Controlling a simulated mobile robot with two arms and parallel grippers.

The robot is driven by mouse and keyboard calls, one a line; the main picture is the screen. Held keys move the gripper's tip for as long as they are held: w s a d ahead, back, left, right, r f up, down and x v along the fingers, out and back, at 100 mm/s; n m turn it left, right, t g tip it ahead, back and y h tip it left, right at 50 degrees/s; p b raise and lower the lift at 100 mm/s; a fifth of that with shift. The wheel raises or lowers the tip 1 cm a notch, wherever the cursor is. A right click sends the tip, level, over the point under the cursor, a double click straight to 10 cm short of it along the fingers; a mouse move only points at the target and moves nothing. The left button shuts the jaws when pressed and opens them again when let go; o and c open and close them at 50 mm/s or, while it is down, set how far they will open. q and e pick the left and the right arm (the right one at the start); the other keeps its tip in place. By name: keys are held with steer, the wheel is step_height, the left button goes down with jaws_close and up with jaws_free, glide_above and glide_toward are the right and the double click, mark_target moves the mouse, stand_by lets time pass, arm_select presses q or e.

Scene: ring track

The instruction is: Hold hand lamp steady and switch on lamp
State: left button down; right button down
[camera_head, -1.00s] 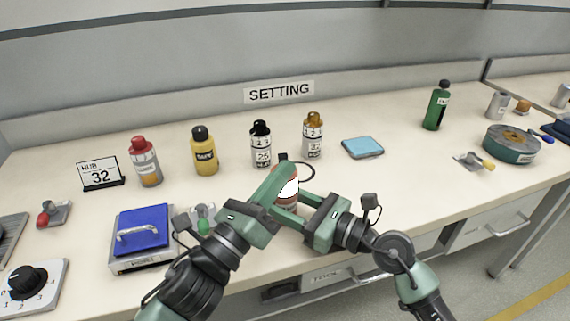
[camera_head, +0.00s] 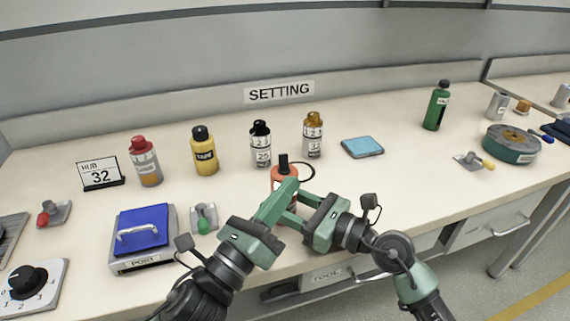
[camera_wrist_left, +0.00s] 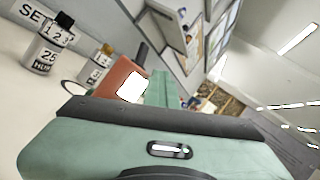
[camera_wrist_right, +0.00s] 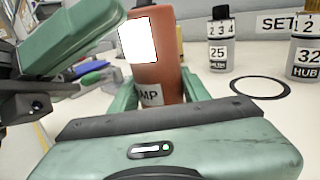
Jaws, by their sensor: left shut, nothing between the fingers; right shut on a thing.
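The hand lamp (camera_head: 283,173) is an orange-red cylinder with a black top, upright near the front middle of the bench. In the right wrist view the lamp (camera_wrist_right: 170,65) shows a bright white panel and part of a label. My right gripper (camera_head: 286,212) is shut on its lower part from the right. My left gripper (camera_head: 292,188) is shut and empty, its fingers crossing in front of the lamp in the head view; I cannot tell if they touch it. The left wrist view also shows the lamp (camera_wrist_left: 118,78) beyond the fingers. The lamp's switch cannot be made out.
A black-topped bottle (camera_head: 261,145) and an amber-topped bottle (camera_head: 312,136) stand behind the lamp, near a black ring (camera_head: 306,178). A blue-lidded box (camera_head: 142,232) and a green-knobbed switch (camera_head: 204,220) lie left. A blue pad (camera_head: 362,147) lies right, with bare bench around it.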

steer(key=shift+f, duration=0.1)
arm_select(q)
steer(key=s, duration=0.1)
steer(key=s+f, duration=0.1)
steer(key=s, duration=0.1)
steer(key=s+d, duration=0.1)
steer(key=shift+s+f, duration=0.2)
steer(key=shift+f, duration=0.15)
arm_select(e)
steer(key=c, duration=0.6)
jaws_free()
